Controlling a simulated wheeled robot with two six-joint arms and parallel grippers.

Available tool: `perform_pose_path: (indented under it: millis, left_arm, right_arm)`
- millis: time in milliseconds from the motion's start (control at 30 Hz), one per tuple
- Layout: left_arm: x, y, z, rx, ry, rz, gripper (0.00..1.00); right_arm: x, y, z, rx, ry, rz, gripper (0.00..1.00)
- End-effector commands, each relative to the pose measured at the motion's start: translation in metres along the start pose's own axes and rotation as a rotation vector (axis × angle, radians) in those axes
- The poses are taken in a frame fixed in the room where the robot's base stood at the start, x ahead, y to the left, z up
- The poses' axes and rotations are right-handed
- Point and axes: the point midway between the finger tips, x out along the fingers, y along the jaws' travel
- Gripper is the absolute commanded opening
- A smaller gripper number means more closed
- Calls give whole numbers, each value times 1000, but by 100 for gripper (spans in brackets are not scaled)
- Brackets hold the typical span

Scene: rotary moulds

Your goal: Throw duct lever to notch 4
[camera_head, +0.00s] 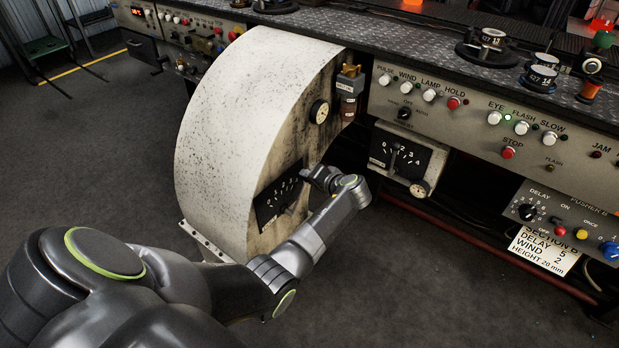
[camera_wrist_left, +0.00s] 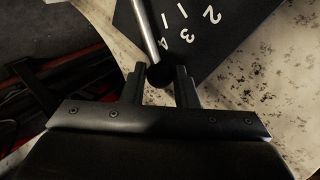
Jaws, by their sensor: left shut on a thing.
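The duct lever is a thin metal rod (camera_wrist_left: 146,30) with a dark round knob (camera_wrist_left: 160,74) in the left wrist view. It crosses a black plate with white numerals and tick marks (camera_wrist_left: 205,45); 2, 3 and 4 are legible. The rod lies just beside the 4 and its tick; I cannot tell if it is seated in a notch. My left gripper (camera_wrist_left: 160,80) is shut on the knob. In the head view the gripper (camera_head: 312,178) is at the right end of the black plate (camera_head: 276,202) and hides the lever. My right gripper is not in view.
The plate is on a curved, speckled white housing (camera_head: 232,105). A placard (camera_head: 545,250) hangs at right. Open floor lies in front.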

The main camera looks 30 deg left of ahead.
Motion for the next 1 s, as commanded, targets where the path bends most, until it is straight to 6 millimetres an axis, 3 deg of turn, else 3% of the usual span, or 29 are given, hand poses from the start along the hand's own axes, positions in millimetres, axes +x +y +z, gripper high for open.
perform_pose_path:
  millis: [400,433,567,1000]
  left_arm:
    - [0,0,-2,5,1,1,0]
    - [0,0,-2,5,1,1,31]
    - [0,0,-2,5,0,1,48]
    - [0,-6,-4,5,-1,2,48]
  right_arm:
    - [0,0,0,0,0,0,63]
    - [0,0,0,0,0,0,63]
    - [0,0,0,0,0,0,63]
    - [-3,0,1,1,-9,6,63]
